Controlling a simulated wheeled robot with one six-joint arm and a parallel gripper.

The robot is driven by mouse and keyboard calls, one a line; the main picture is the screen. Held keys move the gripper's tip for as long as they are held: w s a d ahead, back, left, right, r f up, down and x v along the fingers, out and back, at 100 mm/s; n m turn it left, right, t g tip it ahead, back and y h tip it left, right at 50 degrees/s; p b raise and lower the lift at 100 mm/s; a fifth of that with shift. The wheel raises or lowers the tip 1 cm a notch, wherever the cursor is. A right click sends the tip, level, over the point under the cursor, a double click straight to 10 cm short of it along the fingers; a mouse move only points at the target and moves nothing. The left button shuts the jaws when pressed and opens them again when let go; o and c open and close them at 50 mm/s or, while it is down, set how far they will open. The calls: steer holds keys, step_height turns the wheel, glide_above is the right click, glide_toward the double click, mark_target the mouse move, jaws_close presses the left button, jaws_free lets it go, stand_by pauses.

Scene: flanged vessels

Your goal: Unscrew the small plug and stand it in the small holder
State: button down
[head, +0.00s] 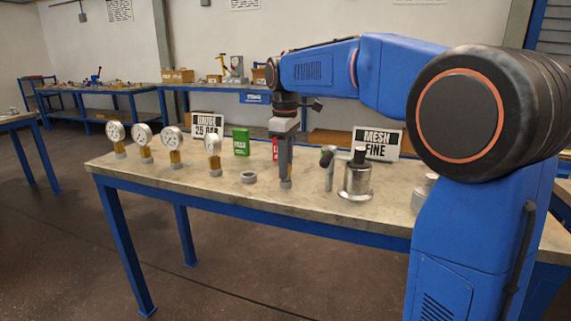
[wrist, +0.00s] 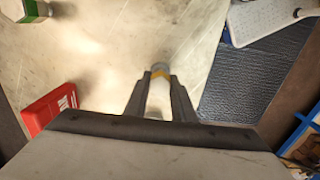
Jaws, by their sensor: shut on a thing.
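My gripper (head: 286,178) points straight down over the table, its fingers shut on a small piece that I take for the small plug. In the wrist view a yellow band (wrist: 160,75) of it shows between the fingertips, with a pale part nearer me. A small grey round base, seemingly the small holder (head: 285,184), is directly under the fingertips in the head view. Its grey edge also shows just past the yellow band in the wrist view (wrist: 160,66). The fingers hide most of the plug. I cannot tell whether it is fully seated in the holder.
A wider grey ring (head: 248,177) lies left of my gripper. Several gauges (head: 214,155) stand farther left. A silver vessel (head: 357,181) and a T-shaped piece (head: 328,168) stand to the right. Green (head: 241,142) and red (wrist: 48,108) boxes and a MESH FINE sign (head: 377,143) are behind.

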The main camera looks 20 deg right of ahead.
steer(key=shift+f, duration=0.2)
steer(key=c, duration=1.4)
jaws_free()
